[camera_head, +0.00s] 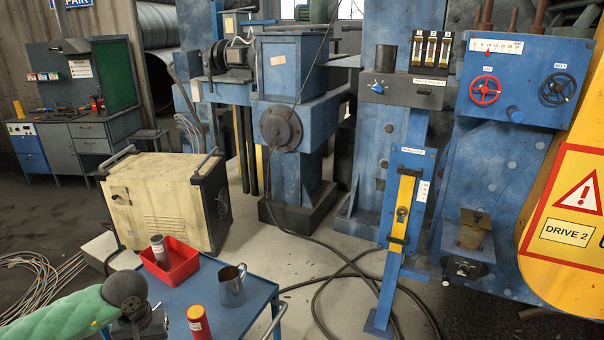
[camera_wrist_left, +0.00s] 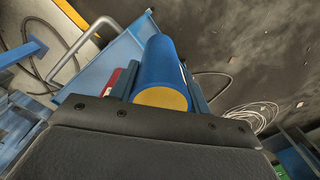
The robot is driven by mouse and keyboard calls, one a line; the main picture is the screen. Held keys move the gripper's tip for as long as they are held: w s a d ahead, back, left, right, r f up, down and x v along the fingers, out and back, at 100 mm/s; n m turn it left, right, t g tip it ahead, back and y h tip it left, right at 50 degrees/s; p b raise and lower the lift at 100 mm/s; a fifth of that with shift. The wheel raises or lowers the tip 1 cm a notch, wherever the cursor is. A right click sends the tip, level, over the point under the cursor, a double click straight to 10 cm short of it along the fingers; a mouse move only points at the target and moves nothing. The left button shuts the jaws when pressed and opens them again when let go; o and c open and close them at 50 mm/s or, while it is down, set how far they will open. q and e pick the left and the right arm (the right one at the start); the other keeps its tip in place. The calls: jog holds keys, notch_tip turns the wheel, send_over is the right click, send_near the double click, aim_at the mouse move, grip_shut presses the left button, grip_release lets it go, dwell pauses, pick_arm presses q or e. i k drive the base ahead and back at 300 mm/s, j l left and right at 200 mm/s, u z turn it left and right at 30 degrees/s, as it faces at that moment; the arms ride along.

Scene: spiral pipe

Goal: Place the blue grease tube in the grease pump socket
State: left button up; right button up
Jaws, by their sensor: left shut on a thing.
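The blue grease tube (camera_wrist_left: 167,58) is in the left wrist view, a blue cylinder with a yellow end facing the camera. My left gripper (camera_wrist_left: 158,88) is shut on it, with a finger along each side. In the head view my left gripper (camera_head: 146,324) is at the bottom left, beside the blue table, and the tube cannot be made out there. A small brown holder with a raised lid (camera_head: 472,229) stands low on the blue machine at the right; I cannot tell whether it is the grease pump socket. My right gripper is out of view.
The blue table (camera_head: 178,300) holds a red bin (camera_head: 170,266) with a grey tube (camera_head: 160,250), a metal mug (camera_head: 231,285) and a red tube (camera_head: 198,322). A beige cabinet (camera_head: 165,205) stands behind. Dark cables (camera_head: 330,280) cross the floor between table and machines.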

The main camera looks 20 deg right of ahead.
aim_at(384, 70)
jog(key=i+l+z, duration=0.35)
jog(key=i+z, duration=0.3)
jog(key=i, duration=0.2)
jog(key=i+j+z, duration=0.1)
jog(key=i+z, duration=0.25)
jog(key=i, duration=0.2)
